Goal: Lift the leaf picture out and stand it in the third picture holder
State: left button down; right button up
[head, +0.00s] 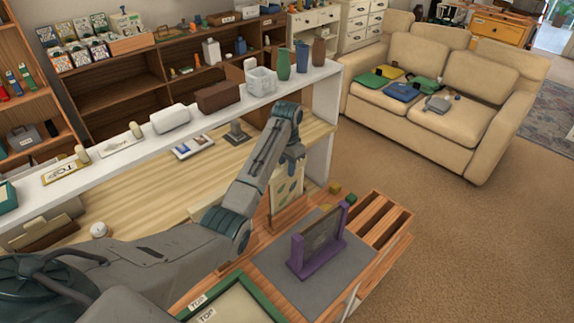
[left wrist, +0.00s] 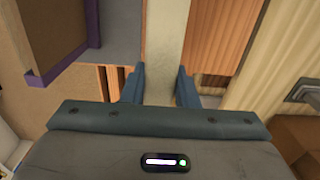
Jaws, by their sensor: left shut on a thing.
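My left gripper (head: 293,155) points down at the far side of the work surface. It is shut on the upper edge of a cream panel (head: 287,186) with faint greenish marks, apparently the leaf picture. In the left wrist view the pale panel (left wrist: 163,45) runs between the two blue fingers (left wrist: 158,88). A purple holder (head: 299,269) with a dark picture upright in it stands on a grey mat (head: 272,262). I cannot tell which holder is the third. My right gripper is out of view.
A slotted wooden crate (head: 392,236) stands right of the purple holder. A yellow cube (head: 335,188) and a green cube (head: 350,199) lie behind it. A green-framed panel (head: 262,296) is at the front. A white shelf edge (head: 326,120) rises behind my gripper.

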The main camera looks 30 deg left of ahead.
pick_arm(q)
jog(key=shift+f+b, duration=0.3)
jog(key=shift+f, duration=0.8)
jog(key=shift+f+b, duration=0.35)
jog(key=shift+f, duration=0.8)
jog(key=c, duration=1.1)
grip_release()
jog(key=shift+o, duration=0.2)
jog(key=shift+r, duration=0.1)
